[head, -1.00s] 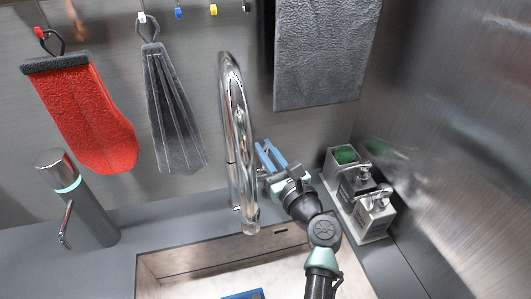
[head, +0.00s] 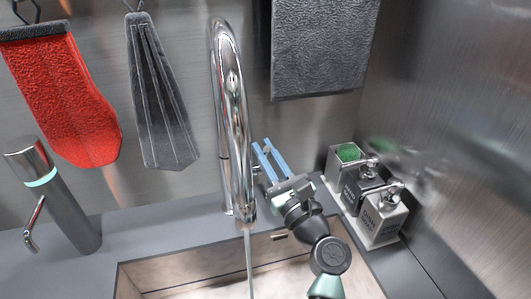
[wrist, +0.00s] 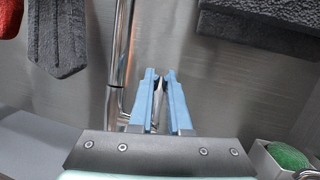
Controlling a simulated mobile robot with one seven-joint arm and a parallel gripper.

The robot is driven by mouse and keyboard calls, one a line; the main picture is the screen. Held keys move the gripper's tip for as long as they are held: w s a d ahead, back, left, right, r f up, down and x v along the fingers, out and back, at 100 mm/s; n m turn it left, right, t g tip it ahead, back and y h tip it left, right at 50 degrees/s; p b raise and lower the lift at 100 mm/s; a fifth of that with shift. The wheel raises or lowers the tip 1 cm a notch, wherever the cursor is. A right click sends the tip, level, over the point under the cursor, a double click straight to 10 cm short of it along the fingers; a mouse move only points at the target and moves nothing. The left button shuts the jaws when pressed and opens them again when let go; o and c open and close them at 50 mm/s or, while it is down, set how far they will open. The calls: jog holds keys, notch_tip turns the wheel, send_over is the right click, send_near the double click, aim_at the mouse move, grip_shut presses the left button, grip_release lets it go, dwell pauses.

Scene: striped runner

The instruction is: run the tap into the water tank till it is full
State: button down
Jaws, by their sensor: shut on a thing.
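The tall chrome tap (head: 230,125) stands at the back of the sink (head: 190,263). A thin stream of water (head: 249,268) runs from its spout. My gripper (head: 263,150) is just right of the tap column, its blue fingers pointing at the back wall. In the wrist view the gripper (wrist: 159,76) is shut on the slim chrome tap lever (wrist: 158,102), which shows between the fingers. The water tank is not visible in the current views, so its water level cannot be seen.
A caddy with a green sponge (head: 348,152) and pump dispensers (head: 382,212) stands right of my gripper. A grey cylindrical dispenser (head: 62,205) stands at left. A red mitt (head: 65,100), grey cloth (head: 158,95) and grey towel (head: 322,50) hang behind.

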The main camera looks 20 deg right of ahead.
jog(key=c, duration=0.9)
grip_release()
jog(key=shift+o, duration=0.2)
jog(key=shift+s, duration=0.15)
jog(key=b+v, duration=0.1)
jog(key=v, duration=1.1)
jog(key=shift+s, duration=0.35)
jog(key=shift+d+f, duration=0.1)
